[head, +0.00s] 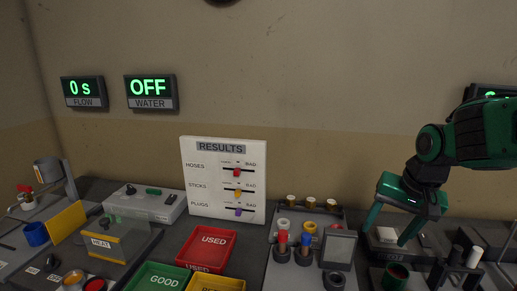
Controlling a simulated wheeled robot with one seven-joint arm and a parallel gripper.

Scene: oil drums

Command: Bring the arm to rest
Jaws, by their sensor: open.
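My gripper (385,236) is at the right of the head view, at the end of my green and black arm. Its two green fingers point down and stand apart, one on each side of a small white block. I see nothing held between them. The fingertips are close to a dark surface at the back right. I cannot tell whether they touch it. My arm comes in from the right edge and is bent at the wrist.
A white RESULTS board (222,215) stands at the back. A red USED tray (206,251) and a green GOOD tray (158,278) lie in front. A grey rack (262,276) with several coloured parts is left of my gripper.

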